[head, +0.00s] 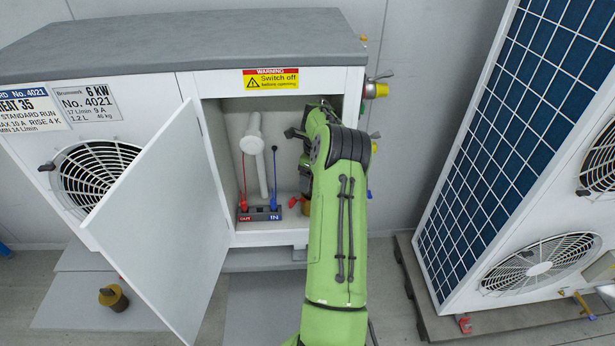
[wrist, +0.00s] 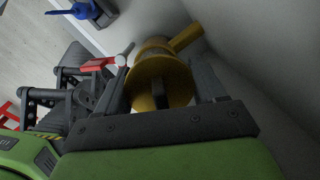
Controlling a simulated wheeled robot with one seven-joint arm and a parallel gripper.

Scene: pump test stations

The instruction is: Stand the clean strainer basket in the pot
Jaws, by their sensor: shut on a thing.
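My gripper (wrist: 160,92) is shut on a round brass-yellow piece with a dark upright bar across its face (wrist: 158,95). One finger lies on each side of it. I cannot tell for sure whether this piece is the strainer basket. A speckled greyish band (wrist: 155,47) shows just beyond it, and a yellow pipe stub (wrist: 187,37) sticks out beside that; these may belong to the pot. How deep the piece sits is hidden. A brass-coloured part (head: 307,206) shows low behind the arm.
The white cabinet door (head: 165,225) stands open at the left. Red and blue valve levers (head: 258,212) stand on the cabinet floor. A brass piece with a dark knob (head: 113,297) sits on the ground.

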